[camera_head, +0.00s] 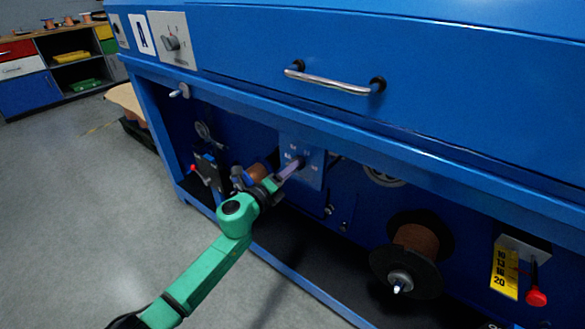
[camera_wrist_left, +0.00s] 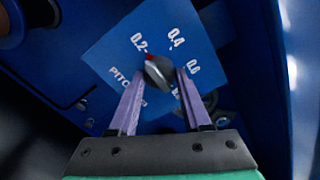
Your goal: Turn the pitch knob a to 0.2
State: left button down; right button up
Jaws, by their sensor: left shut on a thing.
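The pitch knob (camera_wrist_left: 158,70) is a dark knob with a red mark on a blue panel (camera_wrist_left: 112,48) labelled PITCH, 0.2, 0.4 and 0.6 in the left wrist view. Its red mark points toward the 0.2 label. The panel also shows under the machine's ledge in the head view (camera_head: 316,174). My left gripper (camera_wrist_left: 157,82), with pale purple fingers, is shut on the knob, one finger on each side. In the head view the left gripper (camera_head: 296,165) reaches the panel from the lower left. The right gripper is not in view.
The blue machine's ledge (camera_head: 440,160) runs above the panel. A copper wire spool (camera_head: 417,240) and a red-knobbed lever (camera_head: 536,297) are to the right. Another red-knobbed lever (camera_head: 195,168) is to the left. The grey floor (camera_head: 70,190) is open at the left.

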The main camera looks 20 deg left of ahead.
pick_arm(q)
jog(key=shift+c, duration=1.8)
grip_release()
jog(key=shift+s+a, duration=0.1)
jog(key=v, duration=1.4)
jog(key=shift+s, duration=0.15)
jog(key=shift+f, duration=0.1)
